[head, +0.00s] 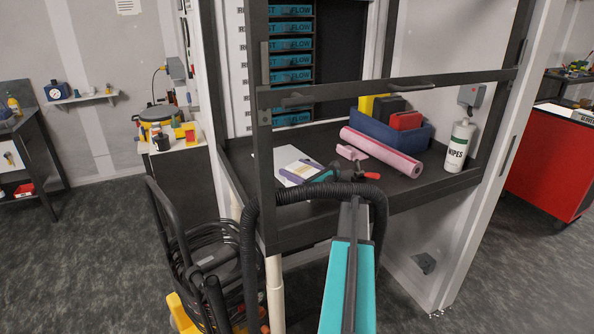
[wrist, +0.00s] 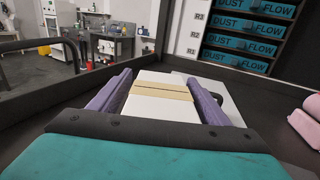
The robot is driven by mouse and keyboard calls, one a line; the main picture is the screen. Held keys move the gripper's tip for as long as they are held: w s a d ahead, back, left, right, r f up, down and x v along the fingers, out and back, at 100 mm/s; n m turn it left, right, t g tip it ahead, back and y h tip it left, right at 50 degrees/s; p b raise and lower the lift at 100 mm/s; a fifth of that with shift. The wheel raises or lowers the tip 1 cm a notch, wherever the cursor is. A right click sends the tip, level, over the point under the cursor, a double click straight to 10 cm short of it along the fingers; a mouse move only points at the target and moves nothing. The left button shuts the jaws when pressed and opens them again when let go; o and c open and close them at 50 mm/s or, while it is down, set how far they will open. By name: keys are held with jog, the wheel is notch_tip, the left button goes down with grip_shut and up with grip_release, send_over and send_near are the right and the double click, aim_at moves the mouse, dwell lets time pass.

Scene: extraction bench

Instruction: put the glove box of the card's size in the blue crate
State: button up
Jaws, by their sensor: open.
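A white box (head: 296,171) with a tan band lies on the dark bench top. In the wrist view the white box (wrist: 160,106) sits between the two purple fingers of my gripper (wrist: 157,88). The fingers are open, one on each side of it; whether they touch it I cannot tell. My gripper (head: 308,170) is low over the bench in the head view. The blue crate (head: 378,133) stands behind and to the right, with yellow, black and red items in it. No size marking or card text is readable.
A wipes bottle (head: 459,146) stands at right. A dark frame bar (head: 440,83) crosses above the bench. A pale sheet (wrist: 213,86) lies behind the box.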

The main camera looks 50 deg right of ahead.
jog(key=shift+s+b, duration=0.3)
jog(key=shift+s, duration=0.4)
jog(key=shift+s+b, duration=0.8)
jog(key=shift+s, duration=2.3)
jog(key=shift+r, duration=0.1)
